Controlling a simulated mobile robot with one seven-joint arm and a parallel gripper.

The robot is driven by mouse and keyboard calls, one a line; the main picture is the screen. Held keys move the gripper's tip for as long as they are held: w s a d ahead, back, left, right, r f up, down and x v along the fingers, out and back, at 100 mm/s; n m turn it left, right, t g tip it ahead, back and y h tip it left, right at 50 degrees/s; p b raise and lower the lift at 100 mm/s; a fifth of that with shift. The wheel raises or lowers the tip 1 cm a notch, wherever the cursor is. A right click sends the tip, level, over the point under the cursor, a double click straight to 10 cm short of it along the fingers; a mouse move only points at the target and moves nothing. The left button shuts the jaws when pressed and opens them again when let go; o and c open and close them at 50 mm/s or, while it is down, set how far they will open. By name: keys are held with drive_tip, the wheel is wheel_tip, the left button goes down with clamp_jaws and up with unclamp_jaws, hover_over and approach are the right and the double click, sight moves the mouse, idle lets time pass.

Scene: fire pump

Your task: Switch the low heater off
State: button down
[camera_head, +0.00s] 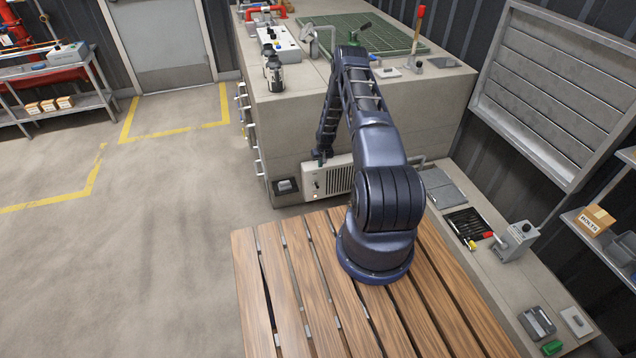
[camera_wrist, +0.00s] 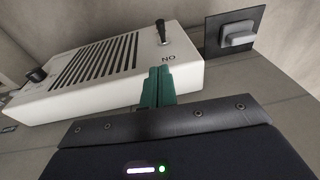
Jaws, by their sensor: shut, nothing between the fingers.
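The low heater is a white box with dark vent slots (camera_head: 340,180), low against the front of the concrete block. In the wrist view the heater (camera_wrist: 85,95) shows a dark toggle lever (camera_wrist: 161,33) near its right end, beside letters that read "NO", likely an upside-down "ON". A dark round knob (camera_wrist: 37,75) is at its other end. My gripper (camera_head: 319,158) is at the heater's upper left in the head view. In the wrist view its green fingers (camera_wrist: 158,84) are shut and empty, close to the heater's edge. Contact cannot be told.
A grey switch on a dark plate (camera_head: 286,186) is left of the heater; it also shows in the wrist view (camera_wrist: 238,36). The concrete block (camera_head: 330,110) rises above the heater, with handles along its left side. A wooden slatted platform (camera_head: 300,290) is in front. Floor at left is clear.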

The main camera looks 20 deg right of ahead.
hover_over(316, 185)
drive_tip(key=d, duration=0.2)
drive_tip(key=f, duration=1)
drive_tip(key=shift+w+a+f, duration=0.1)
drive_tip(key=shift+a, duration=0.1)
drive_tip(key=f, duration=0.1)
drive_tip(key=s+f, duration=0.1)
drive_tip(key=shift+a+f, duration=0.25)
drive_tip(key=shift+f, duration=0.05)
drive_tip(key=shift+s+a+f, duration=0.1)
drive_tip(key=shift+f, duration=0.25)
